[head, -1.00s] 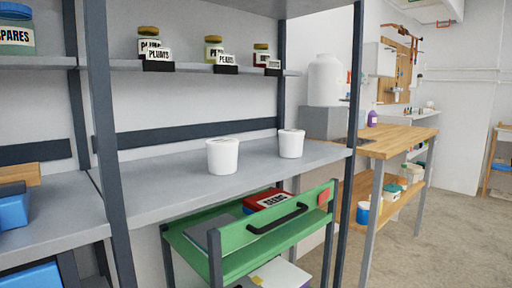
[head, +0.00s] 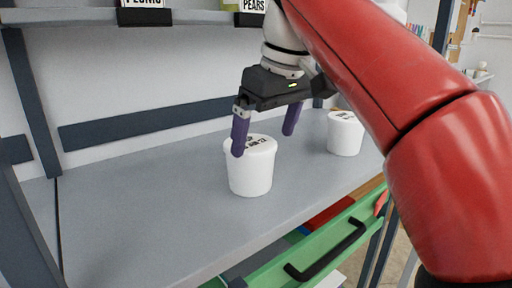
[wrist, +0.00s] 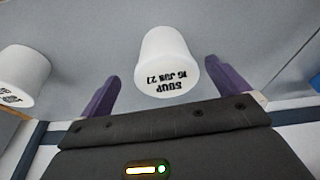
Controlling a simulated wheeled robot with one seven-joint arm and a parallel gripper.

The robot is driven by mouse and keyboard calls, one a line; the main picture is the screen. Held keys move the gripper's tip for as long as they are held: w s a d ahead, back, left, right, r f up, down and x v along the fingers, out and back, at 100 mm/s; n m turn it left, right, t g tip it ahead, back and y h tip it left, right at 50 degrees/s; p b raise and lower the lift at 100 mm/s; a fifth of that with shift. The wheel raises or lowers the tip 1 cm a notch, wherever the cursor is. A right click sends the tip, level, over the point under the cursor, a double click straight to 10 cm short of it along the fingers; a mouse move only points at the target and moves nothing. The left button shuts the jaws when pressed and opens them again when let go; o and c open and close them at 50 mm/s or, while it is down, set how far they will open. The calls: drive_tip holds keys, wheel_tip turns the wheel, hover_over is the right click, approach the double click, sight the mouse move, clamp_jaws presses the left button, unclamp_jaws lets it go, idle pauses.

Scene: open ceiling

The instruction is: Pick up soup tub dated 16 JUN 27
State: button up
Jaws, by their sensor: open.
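A white soup tub (head: 250,176) stands upright on the grey shelf. Its lid print, upside down in the wrist view (wrist: 165,50), reads "SOUP 16 JUN 27". My gripper (head: 264,145) is open at the tub's lid, and its left purple finger overlaps the lid's left edge in the head view. In the wrist view the fingers (wrist: 162,70) flank the tub with gaps on both sides. They do not grip it. A second white tub (head: 345,136) stands to the right. It shows at the left of the wrist view (wrist: 22,75), its print too small to read.
The grey shelf (head: 150,215) is clear left of the tubs. A dark upright post (head: 25,90) stands left.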

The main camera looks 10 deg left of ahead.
sight(251, 143)
drive_tip(key=shift+w+a+r+n, duration=0.4)
drive_tip(key=shift+w+a+r, duration=0.15)
drive_tip(key=shift+a, duration=0.25)
drive_tip(key=shift+a+f+g, duration=0.1)
drive_tip(key=shift+a+g, duration=0.05)
drive_tip(key=shift+g, duration=0.15)
drive_tip(key=b+x, duration=0.2)
drive_tip(key=x, duration=0.5)
drive_tip(key=shift+f, duration=0.1)
drive_tip(key=c, duration=1.1)
